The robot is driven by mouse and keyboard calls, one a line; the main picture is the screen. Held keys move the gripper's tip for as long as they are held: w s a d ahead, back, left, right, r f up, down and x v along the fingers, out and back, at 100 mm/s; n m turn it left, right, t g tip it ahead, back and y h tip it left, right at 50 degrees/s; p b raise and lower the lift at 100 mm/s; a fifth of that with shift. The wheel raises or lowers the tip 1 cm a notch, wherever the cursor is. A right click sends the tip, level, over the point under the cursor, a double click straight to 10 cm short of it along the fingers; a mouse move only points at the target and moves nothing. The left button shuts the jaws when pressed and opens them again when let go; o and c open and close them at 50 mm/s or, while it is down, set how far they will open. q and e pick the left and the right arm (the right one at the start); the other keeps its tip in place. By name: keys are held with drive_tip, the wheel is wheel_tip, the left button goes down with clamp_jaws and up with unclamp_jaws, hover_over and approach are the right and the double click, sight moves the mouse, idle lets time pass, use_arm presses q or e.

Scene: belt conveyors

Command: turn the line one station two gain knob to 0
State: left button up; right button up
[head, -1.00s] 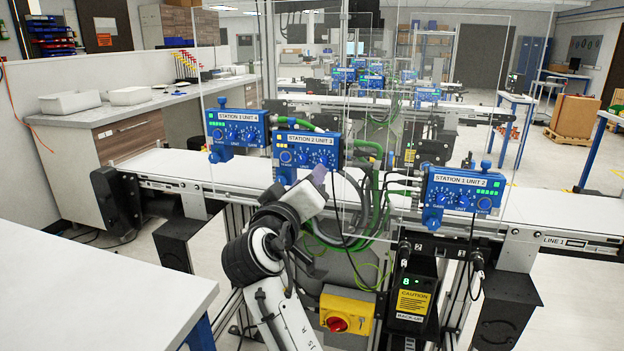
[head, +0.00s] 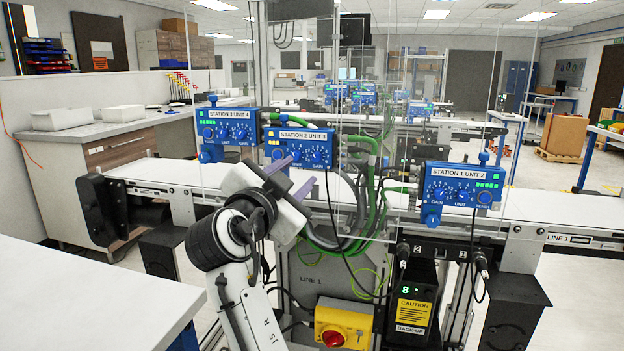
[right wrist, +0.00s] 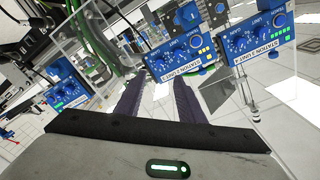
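The blue station 2 unit 3 box (head: 300,146) hangs at the conveyor in the head view, behind a clear panel. It also shows upside down in the right wrist view (right wrist: 183,72), with its gain knob (right wrist: 160,62) left of its unit knob (right wrist: 178,54). In the head view the gain knob (head: 317,157) is the box's right dial; its pointer is too small to read. My right gripper (head: 300,171) is open and empty, its two dark fingers apart, just below and in front of the box. In the right wrist view its fingers (right wrist: 158,82) point toward the box. My left gripper is out of view.
Green and black cables (head: 362,195) hang right of my gripper. A yellow switch box (head: 344,322) is below. A white table (head: 85,290) is at near left.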

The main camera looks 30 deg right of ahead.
sight(315, 158)
drive_tip(key=w+d, duration=0.2)
drive_tip(key=w+d+m+p, duration=0.1)
drive_tip(key=w+d, duration=0.1)
drive_tip(key=d, duration=0.1)
drive_tip(key=w+d+m, duration=0.1)
drive_tip(key=w+d, duration=0.1)
drive_tip(key=d, duration=0.1)
drive_tip(key=shift+w+d+p, duration=0.1)
drive_tip(key=shift+w+p, duration=0.05)
drive_tip(key=shift+p, duration=0.25)
clamp_jaws()
